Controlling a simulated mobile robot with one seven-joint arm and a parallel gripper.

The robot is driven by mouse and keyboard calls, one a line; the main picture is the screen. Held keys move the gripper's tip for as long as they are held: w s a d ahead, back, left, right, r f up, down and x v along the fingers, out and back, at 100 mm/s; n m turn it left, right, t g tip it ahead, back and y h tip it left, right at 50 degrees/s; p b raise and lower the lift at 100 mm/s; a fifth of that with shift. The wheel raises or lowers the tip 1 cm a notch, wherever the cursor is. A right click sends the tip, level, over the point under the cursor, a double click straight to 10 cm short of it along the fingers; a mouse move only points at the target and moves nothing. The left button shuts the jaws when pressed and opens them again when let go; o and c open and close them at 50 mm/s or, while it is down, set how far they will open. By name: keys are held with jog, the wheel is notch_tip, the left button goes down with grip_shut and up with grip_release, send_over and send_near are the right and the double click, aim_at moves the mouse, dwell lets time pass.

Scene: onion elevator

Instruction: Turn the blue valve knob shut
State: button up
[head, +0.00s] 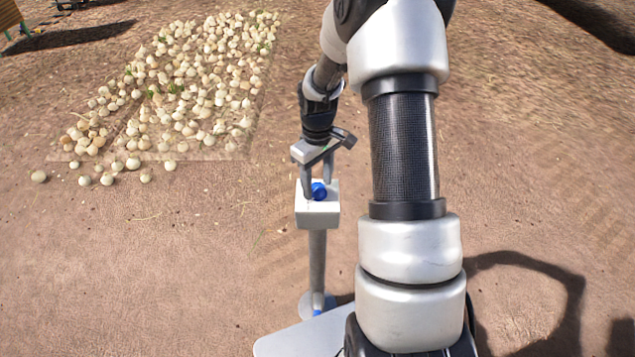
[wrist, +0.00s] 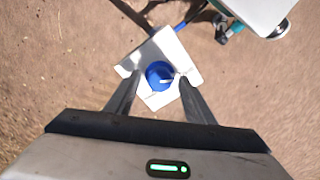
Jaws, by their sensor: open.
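The blue valve knob (head: 319,190) sits on top of a white box (head: 318,215) on a grey post. In the wrist view the round blue knob (wrist: 159,75) shows on the pale top plate (wrist: 160,99), with a light pointer mark on it. My gripper (head: 317,190) is above the box and points down, with its fingers on either side of the knob. In the wrist view the gripper (wrist: 156,80) is open, one finger left and one right of the knob. I cannot tell whether either finger touches the knob.
A large spread of onions (head: 195,85) lies on the ground at the left. The post (head: 317,265) stands on a round foot near my base. In the wrist view a blue hose or cable (wrist: 190,15) shows behind the box. Bare brown ground surrounds the post.

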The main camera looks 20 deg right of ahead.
aim_at(317, 187)
notch_tip(317, 187, up, 17)
jog(key=p, duration=0.2)
dwell(0.5)
jog(key=s+a+r+m+t, duration=0.2)
jog(key=s+a+r, duration=0.15)
jog(key=s, duration=0.45)
jog(key=s+a+r+m+t, duration=0.1)
jog(key=s+a+r+t, duration=0.15)
jog(key=s+r, duration=0.35)
jog(key=s+a+r+m+t, duration=0.15)
jog(key=s+a+r, duration=0.25)
jog(key=s, duration=0.5)
notch_tip(317, 187, up, 12)
jog(key=p, duration=1.2)
jog(key=shift+p, duration=0.35)
